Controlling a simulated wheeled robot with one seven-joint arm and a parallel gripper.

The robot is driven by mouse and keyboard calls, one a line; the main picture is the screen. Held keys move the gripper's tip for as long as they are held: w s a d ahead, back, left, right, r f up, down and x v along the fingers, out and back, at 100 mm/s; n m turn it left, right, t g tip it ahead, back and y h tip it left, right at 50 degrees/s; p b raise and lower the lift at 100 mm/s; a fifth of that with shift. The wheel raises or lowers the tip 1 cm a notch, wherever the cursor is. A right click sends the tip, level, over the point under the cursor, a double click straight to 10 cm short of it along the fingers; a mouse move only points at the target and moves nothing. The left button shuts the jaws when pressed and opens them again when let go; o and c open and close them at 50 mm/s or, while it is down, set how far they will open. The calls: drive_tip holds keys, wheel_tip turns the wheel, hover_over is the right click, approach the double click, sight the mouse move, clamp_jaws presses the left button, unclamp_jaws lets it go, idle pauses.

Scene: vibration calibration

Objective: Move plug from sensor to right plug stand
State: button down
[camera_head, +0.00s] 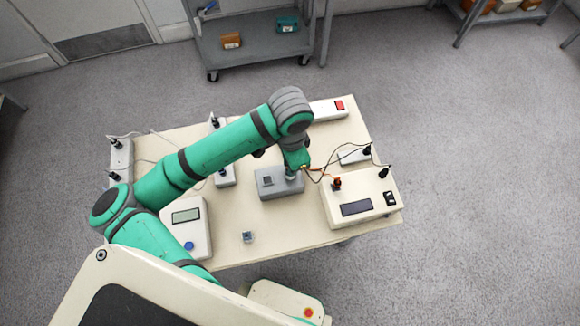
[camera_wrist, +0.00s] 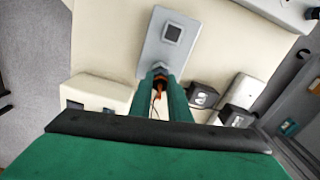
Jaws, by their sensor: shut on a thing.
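My gripper (camera_head: 292,173) is low at the right end of a grey box (camera_head: 268,190) in the middle of the table. In the wrist view, its fingers (camera_wrist: 160,82) are shut on a dark plug with an orange band (camera_wrist: 160,71). The plug is at the near end of the grey box (camera_wrist: 155,52); whether it is seated there or just clear is hard to tell. Orange-brown wires run from the gripper to the right. A white block with a black plug (camera_head: 352,158) stands at the right. I cannot tell for certain which part is the sensor or right plug stand.
A cream device with a dark display (camera_head: 330,208) stands at the right, with a red-orange plug and a black plug on top. A white meter (camera_head: 180,233) and small grey cube (camera_head: 248,237) are at the front. A red-switch strip (camera_head: 326,112) lies at the back.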

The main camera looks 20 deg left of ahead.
drive_tip(key=shift+w+r, duration=0.1)
drive_tip(key=shift+r, duration=0.6)
idle(1.0)
idle(0.3)
drive_tip(key=shift+r, duration=0.15)
drive_tip(key=shift+r, duration=1.7)
